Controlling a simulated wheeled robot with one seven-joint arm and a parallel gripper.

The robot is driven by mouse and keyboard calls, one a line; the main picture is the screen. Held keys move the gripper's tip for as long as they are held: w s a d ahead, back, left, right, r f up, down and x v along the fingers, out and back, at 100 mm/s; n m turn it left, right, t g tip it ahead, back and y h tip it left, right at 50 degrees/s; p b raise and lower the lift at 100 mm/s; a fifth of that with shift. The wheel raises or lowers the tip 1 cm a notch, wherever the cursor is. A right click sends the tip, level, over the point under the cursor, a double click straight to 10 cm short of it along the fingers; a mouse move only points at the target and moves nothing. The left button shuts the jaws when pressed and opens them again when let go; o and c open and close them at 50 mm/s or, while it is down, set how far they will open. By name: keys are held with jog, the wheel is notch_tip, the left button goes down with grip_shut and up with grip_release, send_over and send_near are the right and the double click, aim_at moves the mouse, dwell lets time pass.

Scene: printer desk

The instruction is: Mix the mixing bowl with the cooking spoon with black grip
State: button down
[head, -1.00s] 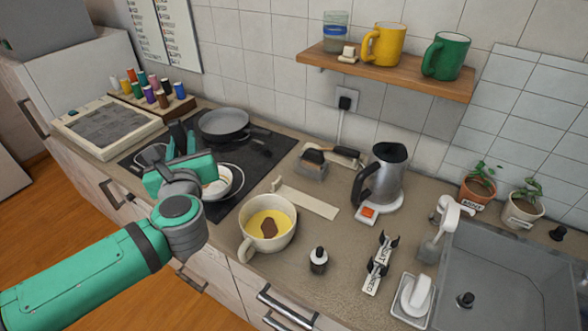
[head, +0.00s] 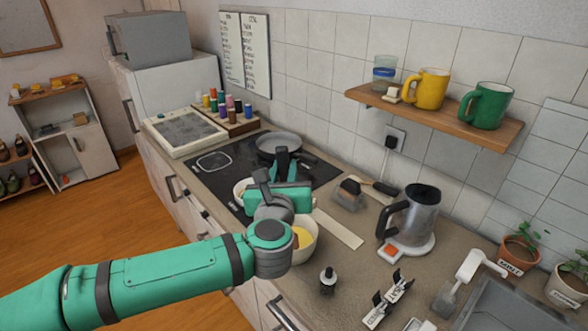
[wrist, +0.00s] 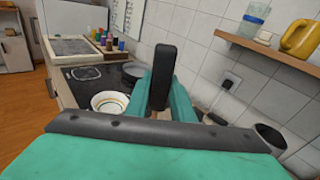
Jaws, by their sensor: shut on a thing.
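The mixing bowl (head: 308,250) is a cream bowl with yellow contents. In the head view it stands near the counter's front edge, partly hidden behind my wrist. My gripper (head: 287,160) is above and behind the bowl in the picture, its teal fingers pointing up and away. It is shut on the cooking spoon's black grip (wrist: 160,75), which stands upright between the fingers in the wrist view. The rest of the spoon is hidden, and I cannot tell whether it touches the bowl.
A striped white bowl (wrist: 110,103) and a dark pan (head: 280,143) are on the hob by my gripper. A kettle (head: 412,220) stands to the right. A small dark bottle (head: 328,281) stands right of the mixing bowl. A shelf with mugs (head: 430,115) hangs above.

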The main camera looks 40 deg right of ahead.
jog(key=shift+w+f, duration=0.2)
jog(key=shift+f, duration=0.65)
jog(key=shift+w+f, duration=0.25)
jog(key=shift+f, duration=0.55)
jog(key=shift+w+f, duration=0.2)
jog(key=shift+f, duration=0.65)
notch_tip(320, 180, down, 8)
jog(key=s, duration=0.1)
jog(key=shift+s+r, duration=0.15)
